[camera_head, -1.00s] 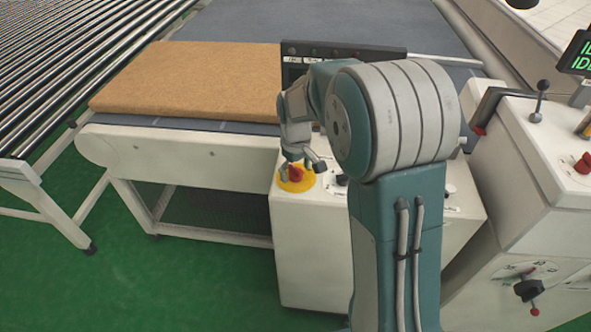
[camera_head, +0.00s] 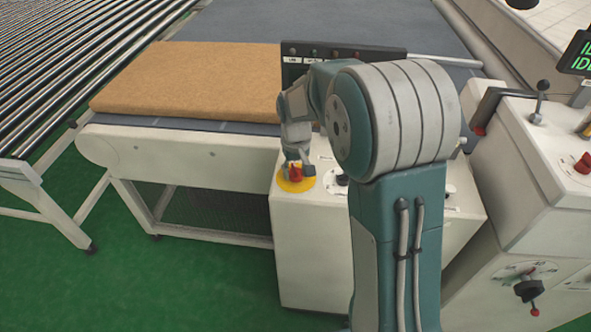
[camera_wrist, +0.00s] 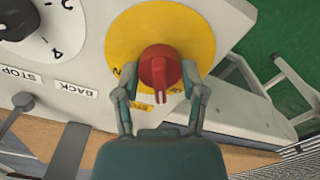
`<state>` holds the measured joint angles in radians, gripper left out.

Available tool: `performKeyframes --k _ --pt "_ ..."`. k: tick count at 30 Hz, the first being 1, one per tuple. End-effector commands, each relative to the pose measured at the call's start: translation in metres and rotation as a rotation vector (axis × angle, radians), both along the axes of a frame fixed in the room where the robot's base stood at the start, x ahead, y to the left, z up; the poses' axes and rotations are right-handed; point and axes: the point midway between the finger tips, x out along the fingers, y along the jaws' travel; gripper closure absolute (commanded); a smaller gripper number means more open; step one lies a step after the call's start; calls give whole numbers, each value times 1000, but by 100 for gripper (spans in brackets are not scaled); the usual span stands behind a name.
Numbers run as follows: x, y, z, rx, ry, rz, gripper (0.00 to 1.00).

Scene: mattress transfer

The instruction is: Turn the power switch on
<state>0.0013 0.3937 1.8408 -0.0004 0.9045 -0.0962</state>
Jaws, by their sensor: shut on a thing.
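The power switch is a red rotary knob (camera_wrist: 160,70) on a round yellow plate (camera_wrist: 190,30), set on the white control box. The knob (camera_head: 295,171) and plate (camera_head: 288,186) also show in the head view. My gripper (camera_wrist: 160,88) has one finger on each side of the knob and is shut on it. In the head view my gripper (camera_head: 295,163) reaches down onto the knob from above. The knob's ridge points toward my palm in the wrist view. My arm hides part of the control box.
A black dial (camera_wrist: 15,20) and labels STOP and BACK sit beside the plate. A brown mattress (camera_head: 190,80) lies on the conveyor behind. A second white console (camera_head: 530,150) with levers and knobs stands at the right. Green floor (camera_head: 200,280) is clear in front.

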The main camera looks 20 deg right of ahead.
Motion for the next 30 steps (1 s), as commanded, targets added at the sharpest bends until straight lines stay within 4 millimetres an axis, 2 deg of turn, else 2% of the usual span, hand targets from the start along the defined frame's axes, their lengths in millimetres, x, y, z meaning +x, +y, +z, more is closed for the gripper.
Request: performKeyframes --k 30 --pt "-3 1 -4 -2 11 -957 93"
